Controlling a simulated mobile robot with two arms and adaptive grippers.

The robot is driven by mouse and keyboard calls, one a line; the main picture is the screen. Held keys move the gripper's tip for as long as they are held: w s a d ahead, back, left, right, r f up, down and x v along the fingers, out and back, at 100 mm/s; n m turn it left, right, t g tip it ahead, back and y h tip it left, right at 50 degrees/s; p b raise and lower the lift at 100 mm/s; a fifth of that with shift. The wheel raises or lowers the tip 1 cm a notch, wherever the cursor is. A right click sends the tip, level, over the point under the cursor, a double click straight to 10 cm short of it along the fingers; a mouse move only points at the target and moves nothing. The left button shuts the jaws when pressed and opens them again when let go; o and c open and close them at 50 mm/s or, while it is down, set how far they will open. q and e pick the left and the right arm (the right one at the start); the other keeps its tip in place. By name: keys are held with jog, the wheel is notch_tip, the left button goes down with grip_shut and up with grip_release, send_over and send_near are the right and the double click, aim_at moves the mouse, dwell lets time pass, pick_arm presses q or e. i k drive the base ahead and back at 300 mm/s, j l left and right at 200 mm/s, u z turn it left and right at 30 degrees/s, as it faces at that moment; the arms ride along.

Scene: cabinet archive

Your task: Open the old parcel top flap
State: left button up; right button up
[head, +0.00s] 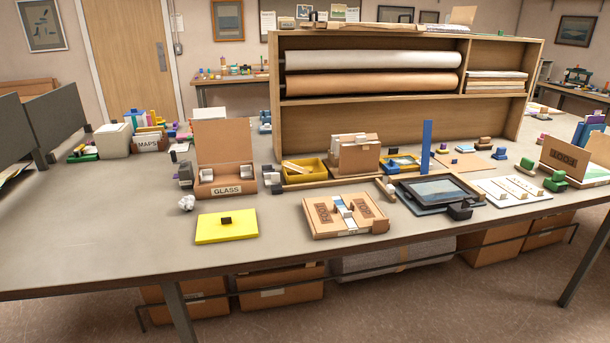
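A flat cardboard parcel (345,229) lies near the table's front edge, right of centre, in the head view. Its top looks closed, with brown panels bearing dark printed marks on either side of a pale strip (346,211). Small dark and pale blocks sit on its top. I take this as the old parcel, but no readable label confirms it. Another cardboard box, marked GLASS (227,190), stands to its left with its lid (223,142) upright. Neither of my grippers shows in this view.
A yellow slab (227,229) with a dark knob lies left of the parcel, and a crumpled white piece (187,203) lies near it. A dark-framed picture (437,192) lies close on the right. A shelf unit (400,127) stands behind. The table's left front is clear.

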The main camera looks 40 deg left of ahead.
aim_at(363, 208)
jog(key=i+j+u, duration=0.15)
jog(key=i+u, duration=0.65)
jog(key=i+l, duration=0.05)
jog(key=i, duration=0.05)
